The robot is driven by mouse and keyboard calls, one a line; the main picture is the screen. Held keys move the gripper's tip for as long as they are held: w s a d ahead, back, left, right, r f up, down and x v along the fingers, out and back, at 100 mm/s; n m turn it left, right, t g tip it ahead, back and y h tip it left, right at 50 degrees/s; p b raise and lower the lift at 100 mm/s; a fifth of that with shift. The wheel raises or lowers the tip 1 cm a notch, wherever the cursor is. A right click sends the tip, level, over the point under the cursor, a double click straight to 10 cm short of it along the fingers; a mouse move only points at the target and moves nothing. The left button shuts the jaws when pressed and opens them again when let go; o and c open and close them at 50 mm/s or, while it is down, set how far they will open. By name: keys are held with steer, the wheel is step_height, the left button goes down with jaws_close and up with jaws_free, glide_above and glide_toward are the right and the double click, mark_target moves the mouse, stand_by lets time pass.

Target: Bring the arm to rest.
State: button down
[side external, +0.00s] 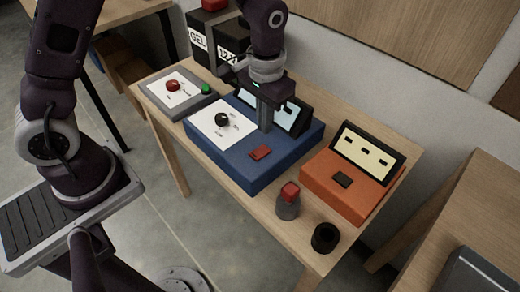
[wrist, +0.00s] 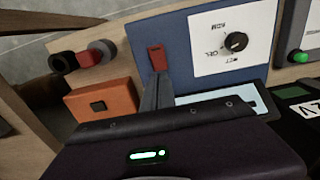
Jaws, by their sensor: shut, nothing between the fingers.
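My gripper (side external: 265,128) is shut and empty. Its fingers point down over the blue box (side external: 235,172), in front of that box's tilted screen (side external: 288,118). I cannot tell whether the fingertips touch the box top. In the wrist view the shut fingers (wrist: 158,90) show near the red rocker (wrist: 157,57). The blue box has a white panel with a black knob (side external: 222,119), left of my gripper, and the red rocker (side external: 260,153) in front of it. My gripper hides part of the screen.
A grey box (side external: 182,101) with red and green buttons stands left. An orange box (side external: 338,188) with a lit display stands right. Black containers (side external: 200,40) stand behind.

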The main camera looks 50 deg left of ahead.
steer(key=shift+r, duration=0.4)
steer(key=s+a+r+t, duration=0.1)
steer(key=s+a+r, duration=0.15)
steer(key=r, duration=0.35)
steer(key=s+a+r+t, duration=0.1)
steer(key=s+r, duration=0.3)
steer(key=r, duration=0.3)
steer(key=s+a+r+t, duration=0.1)
steer(key=s+r, duration=0.1)
steer(key=s, duration=0.5)
steer(key=s+a+r+t, duration=0.2)
steer(key=s+r, duration=0.1)
steer(key=s, duration=0.4)
steer(key=shift+t, duration=0.3)
steer(key=shift+w, duration=0.1)
